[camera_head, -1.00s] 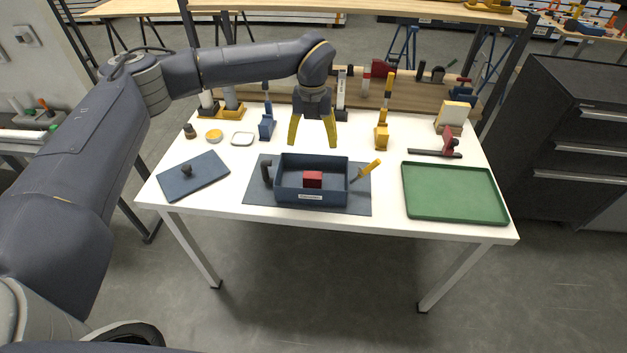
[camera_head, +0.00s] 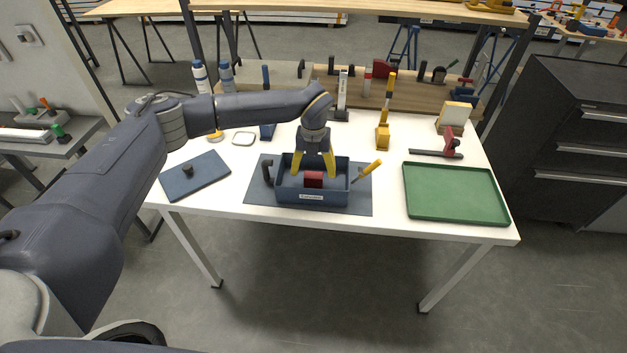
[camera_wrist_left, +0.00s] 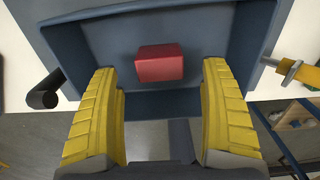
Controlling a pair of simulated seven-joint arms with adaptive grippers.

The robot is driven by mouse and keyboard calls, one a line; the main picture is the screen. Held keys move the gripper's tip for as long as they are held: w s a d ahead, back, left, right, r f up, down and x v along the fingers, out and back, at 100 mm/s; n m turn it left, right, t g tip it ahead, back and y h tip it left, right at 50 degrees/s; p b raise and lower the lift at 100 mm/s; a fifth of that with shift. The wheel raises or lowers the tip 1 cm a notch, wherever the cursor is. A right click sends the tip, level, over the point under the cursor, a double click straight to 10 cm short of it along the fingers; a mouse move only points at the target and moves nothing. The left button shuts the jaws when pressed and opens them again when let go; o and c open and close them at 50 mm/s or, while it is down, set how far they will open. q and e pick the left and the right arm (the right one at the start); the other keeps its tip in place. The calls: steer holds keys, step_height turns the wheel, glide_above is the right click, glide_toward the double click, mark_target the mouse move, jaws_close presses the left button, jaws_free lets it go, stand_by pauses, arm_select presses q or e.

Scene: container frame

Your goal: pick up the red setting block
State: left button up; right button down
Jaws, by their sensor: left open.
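The red setting block (camera_head: 313,179) lies inside the dark blue open box (camera_head: 312,198), near its front wall. In the left wrist view the block (camera_wrist_left: 160,63) sits ahead of the fingertips, roughly centred between them. The right gripper is not in view.
The box stands on a dark mat (camera_head: 255,195), with a black handle (camera_head: 267,172) left and a yellow-handled tool (camera_head: 370,168) right. A blue lid (camera_head: 205,181) lies left. A green tray (camera_head: 455,195) lies right. Several fixtures stand at the back.

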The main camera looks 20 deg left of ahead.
mark_target(313, 174)
arm_select(q)
steer(key=shift+f, duration=2.55)
steer(key=c, duration=1.5)
steer(key=shift+o, duration=0.2)
steer(key=shift+w+r, duration=0.1)
steer(key=shift+r, duration=0.05)
